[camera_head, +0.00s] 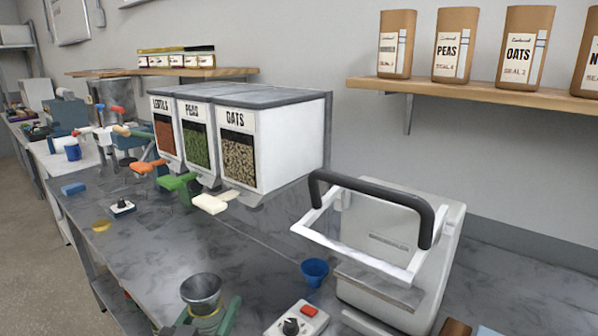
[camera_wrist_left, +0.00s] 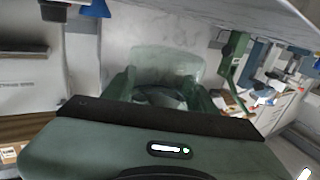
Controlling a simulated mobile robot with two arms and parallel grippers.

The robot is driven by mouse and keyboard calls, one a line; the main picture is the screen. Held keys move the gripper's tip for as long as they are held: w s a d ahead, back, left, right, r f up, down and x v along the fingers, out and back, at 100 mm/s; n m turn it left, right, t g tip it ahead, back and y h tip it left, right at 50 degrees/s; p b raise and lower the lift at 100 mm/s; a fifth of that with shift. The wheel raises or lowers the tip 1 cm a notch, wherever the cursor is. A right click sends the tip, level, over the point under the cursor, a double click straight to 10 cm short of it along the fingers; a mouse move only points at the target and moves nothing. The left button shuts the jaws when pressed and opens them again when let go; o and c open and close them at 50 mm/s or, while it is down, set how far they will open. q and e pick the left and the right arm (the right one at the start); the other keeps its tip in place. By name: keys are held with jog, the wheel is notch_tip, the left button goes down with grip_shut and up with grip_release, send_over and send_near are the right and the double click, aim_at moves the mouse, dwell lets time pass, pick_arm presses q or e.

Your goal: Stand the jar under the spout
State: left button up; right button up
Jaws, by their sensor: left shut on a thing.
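The jar (camera_head: 201,287), a greyish see-through glass, is low in the head view, above the front of the counter. My left gripper (camera_head: 212,318) is shut on it, green fingers on either side. In the left wrist view the clear jar (camera_wrist_left: 166,66) shows between the two fingers (camera_wrist_left: 160,98). Three dispensers stand at the back: lentils with an orange spout (camera_head: 148,167), peas with a green spout (camera_head: 176,182), oats with a cream spout (camera_head: 211,203). The jar is apart from all the spouts, nearer the camera. My right gripper is not in view.
A white machine (camera_head: 447,240) with a black handle (camera_head: 372,192) stands at right, a blue cup (camera_head: 314,270) beside it. A control box (camera_head: 297,320) with a red button sits in front. The grey counter (camera_head: 150,250) is mostly clear before the dispensers, with a small switch box (camera_head: 122,208).

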pick_arm(q)
jog(key=s+a+f+y, duration=0.1)
jog(key=s+f, duration=0.1)
jog(key=s, duration=0.6)
jog(key=s+a+f+n+y, duration=0.1)
jog(key=s+f+y, duration=0.1)
jog(key=s, duration=0.7)
jog(key=shift+f+n, duration=0.3)
jog(key=shift+f, duration=0.45)
jog(key=w+d+r+h, duration=0.1)
jog(key=w, duration=0.2)
jog(key=w+d+r+m, duration=0.1)
jog(key=w, duration=0.3)
jog(key=w+d+r+m+h, duration=0.1)
jog(key=w+d+r, duration=0.1)
jog(key=w, duration=0.1)
jog(key=shift+w+d+h, duration=0.1)
jog(key=shift+w+h, duration=0.15)
jog(key=shift+h, duration=0.05)
jog(key=w+d+r+m+h, duration=0.1)
jog(key=w+d+r+h, duration=0.1)
jog(key=w+r, duration=0.5)
jog(key=f, duration=0.3)
jog(key=w+f, duration=0.1)
jog(key=f, duration=0.6)
jog(key=shift+w+d+f, duration=0.2)
jog(key=shift+w+f, duration=0.1)
jog(key=shift+f, duration=0.05)
